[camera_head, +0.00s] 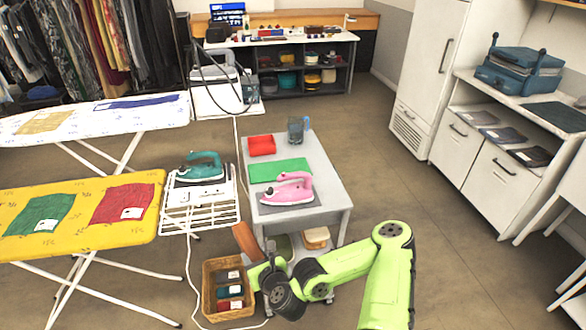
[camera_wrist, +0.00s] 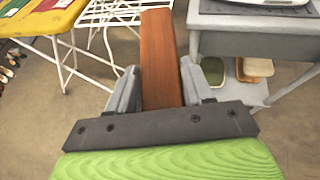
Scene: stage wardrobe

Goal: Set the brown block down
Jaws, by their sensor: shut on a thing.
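The brown block (camera_wrist: 160,62) is a long wooden piece held between the two fingers of my gripper (camera_wrist: 158,88) in the wrist view. It points away from the gripper, with open floor visible on its left. In the head view the brown block (camera_head: 245,240) is tilted, above the back edge of a wicker basket and left of the grey table's front leg. My gripper (camera_head: 255,265) is shut on it there, partly hidden by my green arm. I cannot tell whether the block touches anything else.
The wicker basket (camera_head: 208,292) holds folded cloths. The grey table (camera_head: 328,186) carries a pink iron (camera_head: 290,189), a green mat (camera_head: 279,170), a red tray (camera_head: 262,145) and a dark cup (camera_head: 296,130). The yellow ironing board (camera_head: 75,208) stands left.

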